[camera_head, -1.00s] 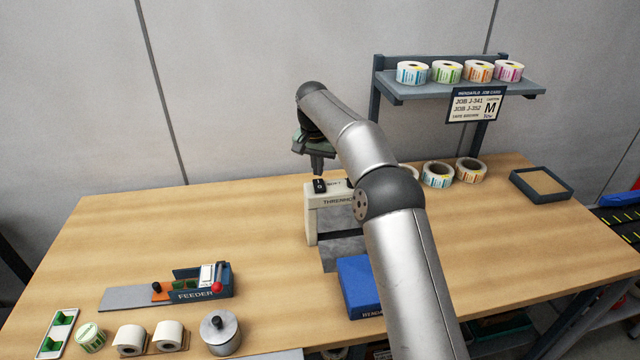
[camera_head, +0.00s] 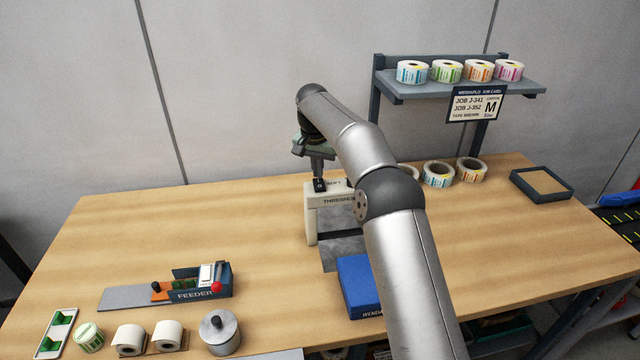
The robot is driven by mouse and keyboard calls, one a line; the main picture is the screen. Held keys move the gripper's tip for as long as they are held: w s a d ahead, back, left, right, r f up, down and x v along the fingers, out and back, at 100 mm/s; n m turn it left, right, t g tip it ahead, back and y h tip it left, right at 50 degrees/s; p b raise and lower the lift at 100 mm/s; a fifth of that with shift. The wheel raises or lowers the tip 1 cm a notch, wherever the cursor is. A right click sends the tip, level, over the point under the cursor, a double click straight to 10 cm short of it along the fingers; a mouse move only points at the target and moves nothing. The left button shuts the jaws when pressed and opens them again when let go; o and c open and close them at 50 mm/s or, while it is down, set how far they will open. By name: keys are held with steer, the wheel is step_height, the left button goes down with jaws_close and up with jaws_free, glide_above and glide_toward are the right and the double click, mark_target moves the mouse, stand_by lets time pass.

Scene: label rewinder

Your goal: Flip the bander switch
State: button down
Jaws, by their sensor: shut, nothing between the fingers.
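The cream bander (camera_head: 312,219) stands near the middle of the table, an arch-shaped body with dark lettering on its front, partly hidden by my arm. Its small black switch (camera_head: 319,186) sits on top at the left end. My gripper (camera_head: 319,177) points down right over the switch, its fingers shut and empty. The fingertips are at or very near the switch; I cannot tell whether they touch it. The switch's exact position is too small to tell.
A blue box (camera_head: 358,287) stands in front of the bander. The feeder (camera_head: 203,282) and label rolls (camera_head: 131,339) are at front left. More rolls (camera_head: 438,174) and a dark tray (camera_head: 541,185) are at right.

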mark_target(318, 180)
steer(key=shift+f+b, duration=0.3)
steer(key=shift+f, duration=0.25)
step_height(318, 180, up, 5)
steer(key=p, duration=0.5)
steer(key=shift+r, duration=1.05)
steer(key=s+d+r+n+b, duration=0.1)
steer(key=s+d+r, duration=0.1)
steer(key=s+d, duration=0.65)
steer(key=s+d+r+n+b, duration=0.1)
steer(key=s+d+r+b, duration=0.3)
steer(key=s, duration=0.8)
steer(key=s+d+f, duration=0.3)
steer(key=s+f, duration=0.1)
steer(key=s, duration=0.4)
steer(key=s+d+f, duration=0.2)
steer(key=s+f, duration=0.2)
steer(key=s, duration=0.5)
steer(key=s+d+f+n, duration=0.1)
steer(key=s+d+f, duration=0.2)
steer(key=s, duration=0.6)
steer(key=shift+d+f+g+p, duration=0.3)
steer(key=shift+f+g+p, duration=0.1)
steer(key=shift+f, duration=0.15)
